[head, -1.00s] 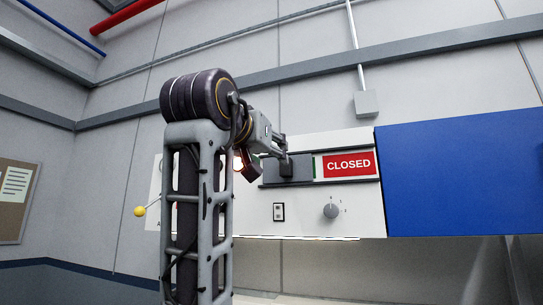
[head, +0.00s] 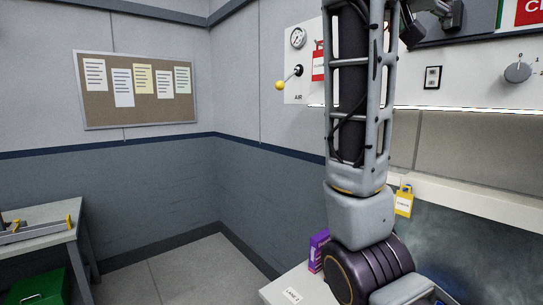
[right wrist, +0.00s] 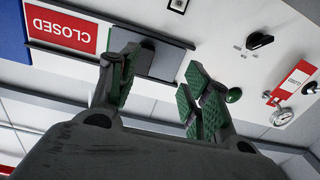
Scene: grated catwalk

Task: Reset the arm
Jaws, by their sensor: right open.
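My right arm stands upright in front of a white wall panel (head: 460,85) in the head view. My right gripper (head: 428,12) is only partly in view at the top edge, close to a dark grey sliding plate (head: 456,22). In the right wrist view my right gripper (right wrist: 165,80) is open, its green-padded fingers apart with nothing between them. The grey plate (right wrist: 160,60) lies just beyond the left finger, beside a red CLOSED sign (right wrist: 62,32). I cannot tell whether the finger touches the plate. My left gripper is not in view.
The panel carries a grey knob (head: 517,73), a switch (head: 432,77), a yellow-tipped air lever (head: 288,79) and a gauge (head: 297,38). A purple box (head: 318,250) and a yellow tag (head: 404,201) are near my arm. A workbench (head: 45,238) stands left; the corner floor is clear.

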